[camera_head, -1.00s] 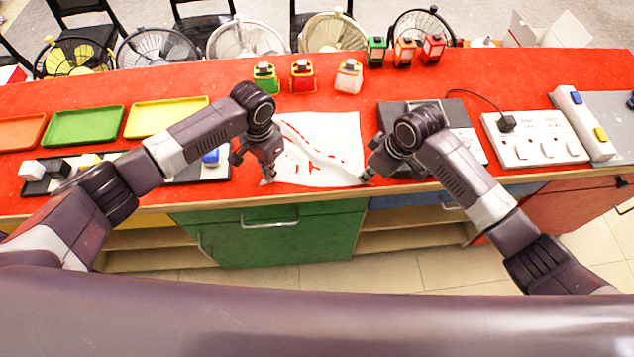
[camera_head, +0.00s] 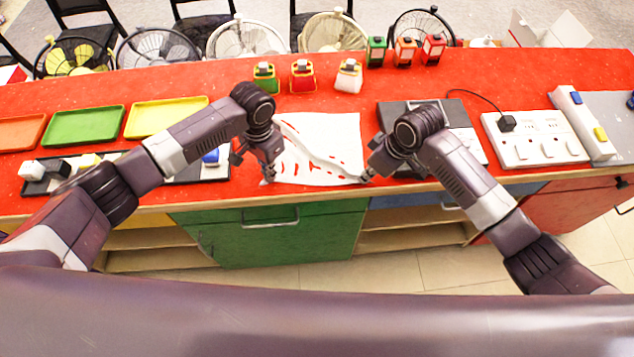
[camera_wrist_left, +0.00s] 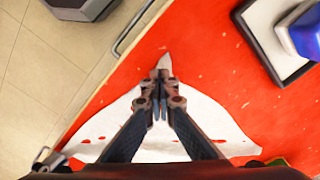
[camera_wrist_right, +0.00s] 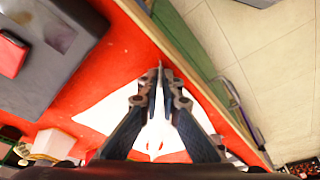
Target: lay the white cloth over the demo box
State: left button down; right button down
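The white cloth (camera_head: 318,140) with red marks lies on the red counter between my grippers, with a raised crease toward its front right corner. My left gripper (camera_head: 267,180) is at its front left corner. In the left wrist view its fingers (camera_wrist_left: 161,82) are shut, with a white cloth tip (camera_wrist_left: 165,63) sticking out beyond them. My right gripper (camera_head: 367,178) is at the front right corner, its fingers (camera_wrist_right: 160,80) shut on the cloth (camera_wrist_right: 152,135). A dark grey box (camera_head: 390,112), possibly the demo box, stands right of the cloth, partly hidden by my right arm.
Green (camera_head: 84,126) and yellow (camera_head: 166,117) trays lie at the left. Several small coloured lamps, including a red one (camera_head: 303,76), stand behind the cloth. A white socket panel (camera_head: 535,150) with a plugged cable is at the right. The counter's front edge is close to both grippers.

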pick_arm(q)
jog(key=shift+r, duration=0.1)
dwell(0.7)
